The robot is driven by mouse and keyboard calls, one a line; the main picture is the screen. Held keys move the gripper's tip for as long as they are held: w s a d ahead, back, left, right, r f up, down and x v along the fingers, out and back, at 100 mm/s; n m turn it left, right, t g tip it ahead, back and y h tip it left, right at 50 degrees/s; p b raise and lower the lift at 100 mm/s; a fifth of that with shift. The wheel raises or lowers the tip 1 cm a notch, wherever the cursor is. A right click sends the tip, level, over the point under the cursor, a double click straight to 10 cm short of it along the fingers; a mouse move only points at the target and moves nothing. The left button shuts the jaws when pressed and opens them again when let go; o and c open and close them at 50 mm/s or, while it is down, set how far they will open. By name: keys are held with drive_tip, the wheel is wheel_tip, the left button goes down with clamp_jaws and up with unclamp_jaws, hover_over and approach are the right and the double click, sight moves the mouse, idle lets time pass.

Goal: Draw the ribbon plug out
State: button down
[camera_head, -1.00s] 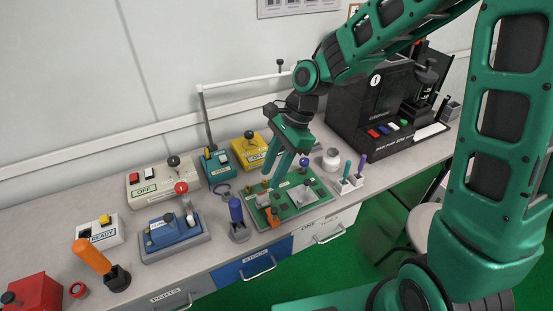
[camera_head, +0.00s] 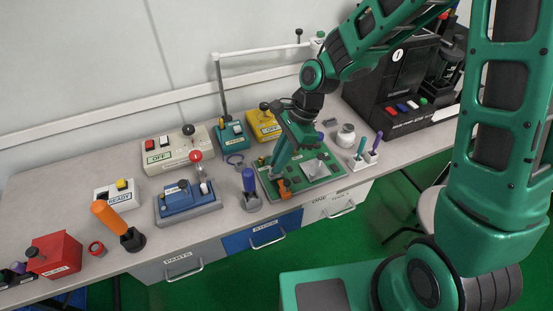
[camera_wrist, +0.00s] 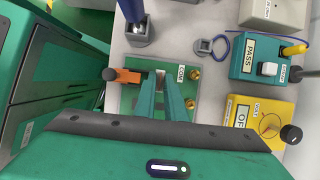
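A green circuit board (camera_head: 325,176) lies on the bench, with a grey square patch and an orange part (camera_head: 284,188) at its front edge. My gripper (camera_head: 273,165) points down over the board's left part. In the wrist view, the two green fingers of my gripper (camera_wrist: 162,80) stand apart with a narrow gap, low over the board (camera_wrist: 185,117). The orange part (camera_wrist: 128,76) with a dark knob is just left of the fingertips, and brass knobs (camera_wrist: 194,75) are to their right. The ribbon plug is not clearly distinguishable; the fingers cover part of that area.
A blue-handled tool in a holder (camera_head: 250,190) stands left of the board. A teal PASS box (camera_head: 231,134) and a yellow dial box (camera_head: 263,125) stand behind. A white cup (camera_head: 346,136) and small tool holders (camera_head: 358,163) are to the right.

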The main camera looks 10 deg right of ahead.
drive_tip(key=shift+r, duration=0.1)
idle(0.3)
drive_tip(key=shift+r, duration=2.2)
